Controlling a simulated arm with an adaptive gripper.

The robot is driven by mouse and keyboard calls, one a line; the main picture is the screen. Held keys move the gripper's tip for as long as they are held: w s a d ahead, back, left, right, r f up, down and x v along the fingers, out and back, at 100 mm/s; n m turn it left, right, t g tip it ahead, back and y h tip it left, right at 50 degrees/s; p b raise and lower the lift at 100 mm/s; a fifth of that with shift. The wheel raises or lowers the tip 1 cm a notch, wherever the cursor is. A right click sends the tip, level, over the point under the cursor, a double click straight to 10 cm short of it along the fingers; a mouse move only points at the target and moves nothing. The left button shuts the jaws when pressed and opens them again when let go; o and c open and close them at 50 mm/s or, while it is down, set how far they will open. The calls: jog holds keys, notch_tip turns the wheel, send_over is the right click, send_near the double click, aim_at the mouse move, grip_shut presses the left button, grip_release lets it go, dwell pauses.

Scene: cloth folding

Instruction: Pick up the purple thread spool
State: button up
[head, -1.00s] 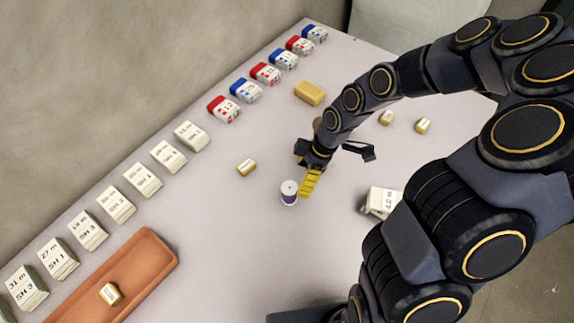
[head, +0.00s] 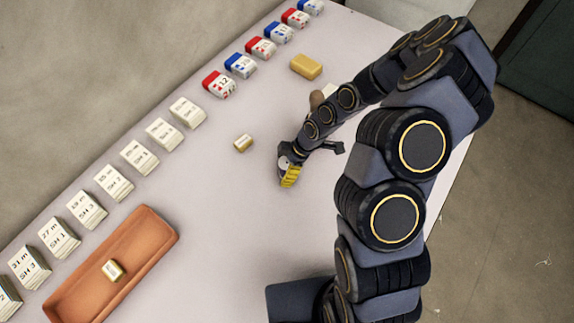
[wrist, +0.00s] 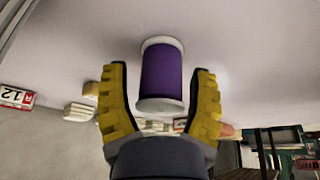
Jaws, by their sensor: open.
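The purple thread spool (wrist: 161,75) with white ends shows in the wrist view between the two yellow fingers of my gripper (wrist: 160,69). The fingers are open, with a visible gap on each side of the spool. In the head view my gripper (head: 288,174) is low over the middle of the table, and only a bit of the spool's white end (head: 284,162) shows beside it. The rest of the spool is hidden there by the gripper.
An orange-brown tray (head: 165,226) at the lower left holds a small gold-and-white block (head: 113,270). Another such block (head: 243,143) lies left of my gripper. A yellow block (head: 306,66) lies farther back. Labelled boxes line the table's left edge.

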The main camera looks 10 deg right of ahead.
jog(key=shift+a+f, duration=0.15)
jog(key=shift+f, duration=0.15)
jog(key=c, duration=0.9)
jog(key=shift+r, duration=0.2)
